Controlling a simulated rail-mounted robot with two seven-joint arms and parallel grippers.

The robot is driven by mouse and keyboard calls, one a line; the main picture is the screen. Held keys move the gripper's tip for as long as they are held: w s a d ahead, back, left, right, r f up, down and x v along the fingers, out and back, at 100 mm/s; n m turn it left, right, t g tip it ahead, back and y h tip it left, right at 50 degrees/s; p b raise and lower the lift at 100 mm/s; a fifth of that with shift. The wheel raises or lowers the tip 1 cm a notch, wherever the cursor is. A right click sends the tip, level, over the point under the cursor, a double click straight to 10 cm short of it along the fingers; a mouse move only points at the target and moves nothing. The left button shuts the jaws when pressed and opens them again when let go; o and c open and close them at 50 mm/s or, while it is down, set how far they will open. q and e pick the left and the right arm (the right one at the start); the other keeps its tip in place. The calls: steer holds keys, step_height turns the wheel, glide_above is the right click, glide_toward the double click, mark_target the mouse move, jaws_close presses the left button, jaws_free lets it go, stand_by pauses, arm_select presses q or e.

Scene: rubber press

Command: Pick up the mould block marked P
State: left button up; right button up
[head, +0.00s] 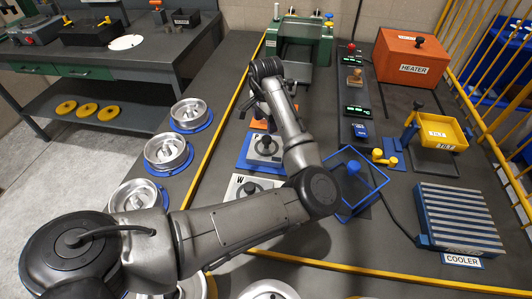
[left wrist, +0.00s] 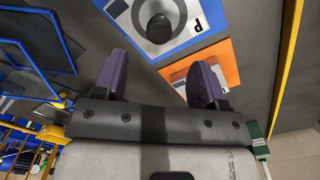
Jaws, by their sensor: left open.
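The mould block marked P (left wrist: 188,14) shows at the top of the left wrist view, a pale plate with a black round knob, on a blue mat (left wrist: 206,34). In the head view a matching block (head: 265,147) on a blue mat sits behind the block marked W (head: 243,185); its letter is too small to read. My left gripper (left wrist: 158,70) is open and empty, its two dark fingers apart. It is not touching the P block, and is nearer an orange mat (left wrist: 233,62). In the head view my arm partly hides the gripper and orange mat (head: 260,125).
A blue wire frame (head: 352,208) stands right of the blocks. A green press (head: 300,45) is at the back, an orange heater (head: 412,58) and a striped cooler (head: 460,218) at the right. Several metal wheels on blue rings (head: 168,152) stand at the left.

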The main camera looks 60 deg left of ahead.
mark_target(267, 138)
arm_select(q)
steer(key=shift+f+b, duration=0.35)
steer(key=shift+f, duration=1.05)
steer(key=shift+d+f+b, duration=0.1)
steer(key=shift+f+b, duration=1.55)
steer(key=shift+f, duration=1)
steer(key=shift+c, duration=0.3)
steer(key=c, duration=1)
jaws_close()
steer(key=shift+w+r, duration=0.1)
steer(key=shift+r, duration=0.05)
